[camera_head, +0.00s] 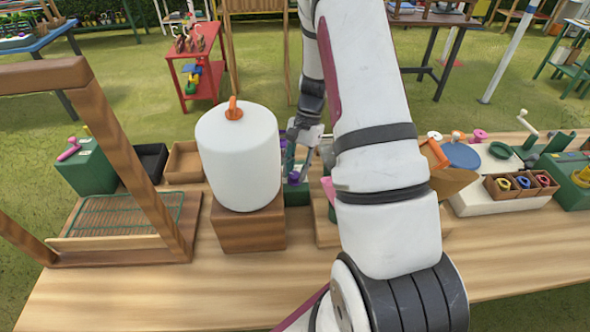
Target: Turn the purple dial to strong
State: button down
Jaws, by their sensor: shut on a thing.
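The purple dial (293,177) shows as a small purple patch on a green box (298,195), just right of the big white cylinder. My gripper (297,168) reaches down to it from above and is shut on it. My arm and the cylinder hide much of the box. Any marks around the dial, strong included, are too small or hidden, so I cannot tell which setting it points to.
The white cylinder (240,155) with an orange tap stands on a wooden block (248,228) close left of my gripper. A wooden frame (120,140) stands further left. The table's front (150,300) is clear.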

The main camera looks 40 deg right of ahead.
jog(key=c, duration=1.3)
grip_release()
jog(key=v, duration=1.2)
